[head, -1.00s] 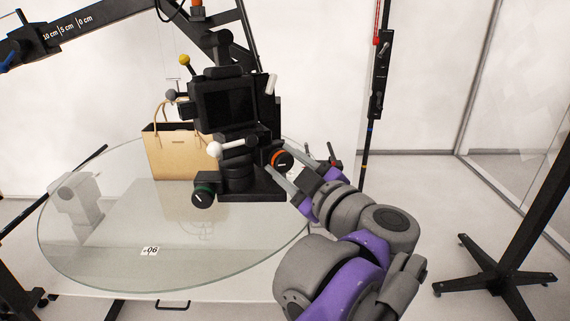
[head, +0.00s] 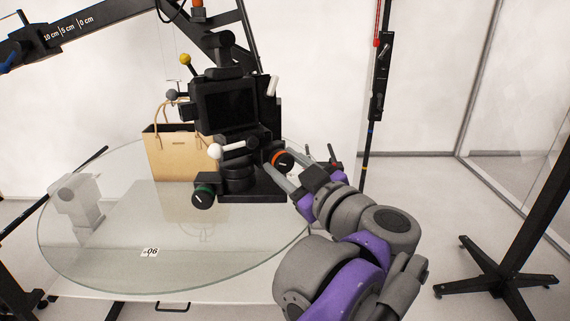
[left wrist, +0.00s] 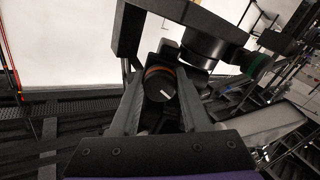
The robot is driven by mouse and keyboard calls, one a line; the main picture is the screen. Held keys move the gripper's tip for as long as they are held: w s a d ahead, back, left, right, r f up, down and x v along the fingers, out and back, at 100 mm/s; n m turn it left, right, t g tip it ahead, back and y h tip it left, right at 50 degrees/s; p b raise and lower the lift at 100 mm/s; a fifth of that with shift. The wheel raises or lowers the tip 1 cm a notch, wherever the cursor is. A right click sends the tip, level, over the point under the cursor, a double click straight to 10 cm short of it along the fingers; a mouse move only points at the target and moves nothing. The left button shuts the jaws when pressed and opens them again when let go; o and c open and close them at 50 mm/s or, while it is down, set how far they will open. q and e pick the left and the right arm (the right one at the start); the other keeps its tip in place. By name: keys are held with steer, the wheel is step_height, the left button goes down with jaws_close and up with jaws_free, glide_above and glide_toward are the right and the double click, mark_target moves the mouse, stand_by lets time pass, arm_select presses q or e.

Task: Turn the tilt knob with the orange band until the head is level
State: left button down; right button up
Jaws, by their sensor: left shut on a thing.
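The black camera head (head: 226,104) stands on its support over the glass turntable, with a dark screen facing me. The tilt knob with the orange band (head: 281,159) is at its lower right; it also shows in the left wrist view (left wrist: 160,84) with a white mark on its dark face. My left gripper (head: 277,170) reaches in from the lower right, its grey fingers (left wrist: 157,100) on either side of the knob and shut on it. A green-banded knob (head: 203,196) is at the lower left. I cannot tell whether the head is level. My right gripper is not in view.
The round glass turntable (head: 110,235) carries a tan bag (head: 180,157) behind the head. A black post (head: 381,75) and a stand (head: 505,279) are at the right.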

arm_select(q)
steer(key=shift+c, duration=1.9)
jaws_free()
steer(key=shift+s+d, duration=0.1)
steer(key=b+v, duration=0.1)
steer(key=v, duration=0.9)
steer(key=shift+s, duration=0.25)
steer(key=shift+d, duration=0.15)
